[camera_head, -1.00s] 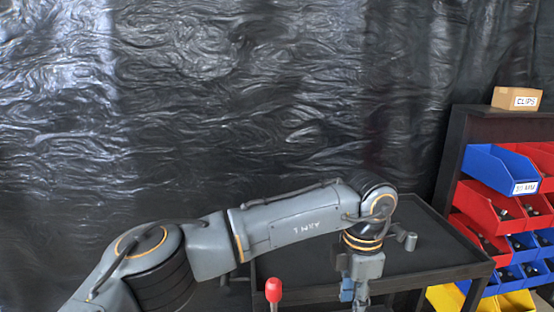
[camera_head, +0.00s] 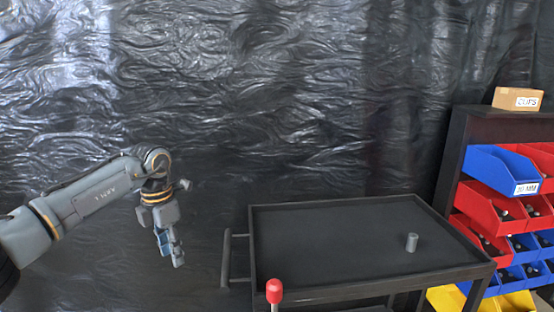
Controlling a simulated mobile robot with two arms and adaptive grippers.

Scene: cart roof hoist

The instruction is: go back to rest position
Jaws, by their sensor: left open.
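My left gripper (camera_head: 172,252) hangs from my left arm, which comes in from the left. It points downward in front of the dark sheeting, to the left of the cart, clear of it and of its handle. The gripper is open and nothing shows between its fingers. The black cart (camera_head: 340,236) stands right of the middle. A small grey cylinder (camera_head: 412,243) stands upright on its top tray, toward the right. My right gripper is out of the frame.
A red-topped post (camera_head: 274,291) rises before the cart's front left corner. The cart handle (camera_head: 227,262) sticks out left. At the right a rack (camera_head: 470,125) holds red, blue and yellow bins, with a cardboard box (camera_head: 517,99) labelled clips on top.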

